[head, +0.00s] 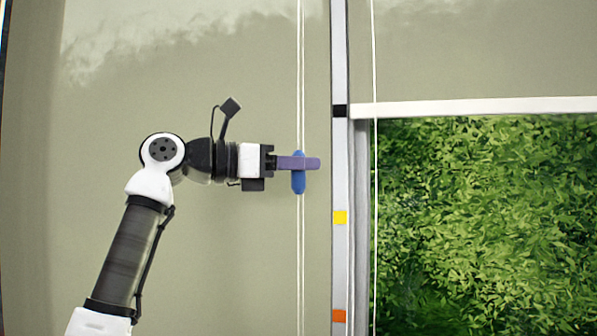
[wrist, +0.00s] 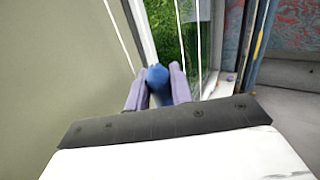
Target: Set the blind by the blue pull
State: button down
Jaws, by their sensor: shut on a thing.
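The blue pull (head: 298,183) hangs on white cords left of the window frame in the head view. My gripper (head: 308,163) reaches it from the left, with its purple fingers closed across the pull's middle. In the wrist view the pull (wrist: 157,76) sits between the two fingers (wrist: 157,92). The blind (head: 480,60) covers the upper part of the window. Its white bottom bar (head: 470,107) is level with the black mark (head: 340,111) on the frame strip. The part of the pull behind the fingers is hidden.
The pale frame strip (head: 341,170) also bears a yellow mark (head: 340,217) and an orange mark (head: 339,316) lower down. Another white cord (head: 374,60) hangs in front of the window. Green foliage (head: 480,220) shows below the blind. The wall left of my arm is bare.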

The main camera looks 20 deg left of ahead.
jog(key=shift+r, duration=0.4)
jog(key=c, duration=1.3)
grip_release()
jog(key=shift+f, duration=0.1)
jog(key=shift+a+f, duration=0.1)
jog(key=b+v, duration=0.2)
jog(key=v, duration=1.1)
jog(key=shift+s+a, duration=0.2)
jog(key=shift+a, duration=0.05)
